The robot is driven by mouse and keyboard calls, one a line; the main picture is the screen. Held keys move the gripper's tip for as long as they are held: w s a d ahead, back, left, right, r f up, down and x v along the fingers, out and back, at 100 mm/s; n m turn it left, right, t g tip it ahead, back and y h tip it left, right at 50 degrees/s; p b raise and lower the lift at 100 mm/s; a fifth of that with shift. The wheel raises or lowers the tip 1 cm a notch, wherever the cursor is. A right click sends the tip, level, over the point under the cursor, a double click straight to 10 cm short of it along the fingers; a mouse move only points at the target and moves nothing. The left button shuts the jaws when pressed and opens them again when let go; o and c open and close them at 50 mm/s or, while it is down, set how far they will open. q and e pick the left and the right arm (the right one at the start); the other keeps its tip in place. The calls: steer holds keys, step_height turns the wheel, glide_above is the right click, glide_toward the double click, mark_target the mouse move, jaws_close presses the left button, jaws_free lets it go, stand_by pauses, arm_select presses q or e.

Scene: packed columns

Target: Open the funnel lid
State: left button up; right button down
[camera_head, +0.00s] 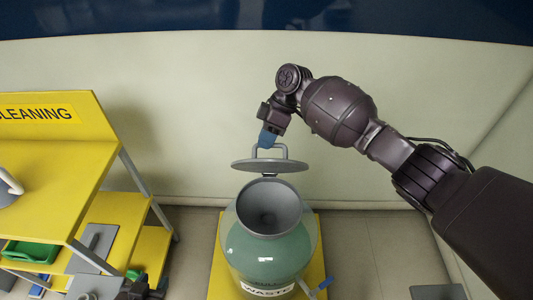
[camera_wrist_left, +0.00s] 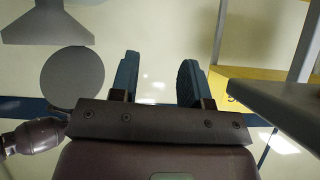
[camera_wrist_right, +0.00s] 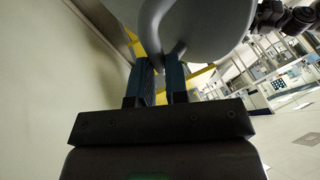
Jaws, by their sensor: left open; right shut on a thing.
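The funnel lid (camera_head: 270,166) is a grey disc with a loop handle, held above the grey funnel (camera_head: 267,208) with a visible gap. The funnel sits in the mouth of a teal waste vessel (camera_head: 262,252). My right gripper (camera_head: 268,138) is shut on the lid's handle; the right wrist view shows the blue fingers around the handle (camera_wrist_right: 152,28) under the lid (camera_wrist_right: 215,25). In the left wrist view, my left gripper (camera_wrist_left: 157,72) is open and empty, with the lid (camera_wrist_left: 72,77) and funnel (camera_wrist_left: 45,24) off to the left.
The vessel stands on a yellow base (camera_head: 219,283). A yellow cleaning cart (camera_head: 60,170) with shelves stands at the left, holding a green tray (camera_head: 30,252). A pale wall (camera_head: 190,110) is behind.

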arm_select(q)
steer(key=shift+g, duration=0.3)
step_height(320, 180, down, 4)
steer(key=b, duration=0.4)
steer(key=shift+w+d, duration=0.15)
arm_select(e)
steer(key=w+f, duration=0.2)
steer(key=w, duration=0.4)
steer(key=shift+w+d, duration=0.15)
arm_select(q)
steer(key=shift+w+r, duration=0.2)
steer(key=shift+w, duration=0.1)
arm_select(e)
steer(key=shift+r, duration=0.1)
steer(key=c, duration=1.2)
jaws_free()
steer(key=shift+w, duration=0.1)
steer(key=shift+o, duration=0.4)
steer(key=shift+w, duration=0.1)
arm_select(q)
steer(key=shift+d+p, duration=0.1)
steer(key=shift+p, duration=0.2)
arm_select(e)
steer(key=v, duration=1.1)
steer(key=shift+r, duration=0.3)
